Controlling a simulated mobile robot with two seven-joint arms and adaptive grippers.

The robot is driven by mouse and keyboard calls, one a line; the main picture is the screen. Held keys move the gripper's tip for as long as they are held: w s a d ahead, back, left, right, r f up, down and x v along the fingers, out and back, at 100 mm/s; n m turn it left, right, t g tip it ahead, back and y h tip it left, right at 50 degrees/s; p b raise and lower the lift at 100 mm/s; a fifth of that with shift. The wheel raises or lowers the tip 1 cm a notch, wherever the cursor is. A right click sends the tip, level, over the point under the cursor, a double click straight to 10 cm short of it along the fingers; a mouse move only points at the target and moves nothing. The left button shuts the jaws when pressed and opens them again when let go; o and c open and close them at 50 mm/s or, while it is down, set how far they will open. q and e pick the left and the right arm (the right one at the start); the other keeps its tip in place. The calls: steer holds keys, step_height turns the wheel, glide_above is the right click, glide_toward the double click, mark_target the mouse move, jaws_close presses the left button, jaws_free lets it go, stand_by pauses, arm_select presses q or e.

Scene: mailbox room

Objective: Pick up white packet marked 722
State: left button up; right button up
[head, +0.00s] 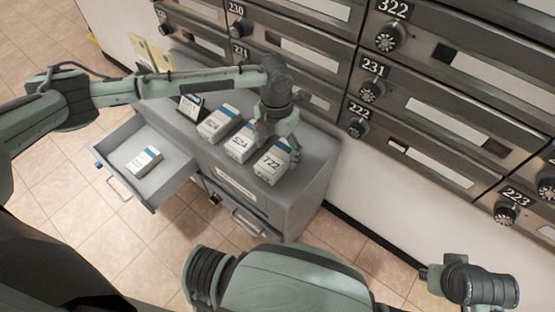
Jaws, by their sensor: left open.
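The white packet marked 722 (272,164) stands on top of the grey cabinet near its front right corner. It has a blue-grey band along its upper edge. My left gripper (268,138) is open and points down right behind the packet, beside its upper edge. I cannot tell whether the fingers touch it or reach around it. The lower fingers are partly hidden by the packets. At the lower right, part of my right arm's end (472,284) shows, but its jaw state is unclear.
White packet 524 (240,147) and another white packet (214,126) stand in a row left of 722. An open drawer (172,181) holds a white packet (143,160). Numbered mailboxes (450,128) line the wall behind. The cabinet top (312,160) is clear on the right.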

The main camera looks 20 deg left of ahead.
mark_target(278, 156)
arm_select(q)
steer(key=shift+w+f, duration=0.1)
steer(key=shift+f, duration=1.4)
steer(key=shift+c, duration=0.4)
steer(key=c, duration=1.3)
steer(key=shift+o, duration=0.2)
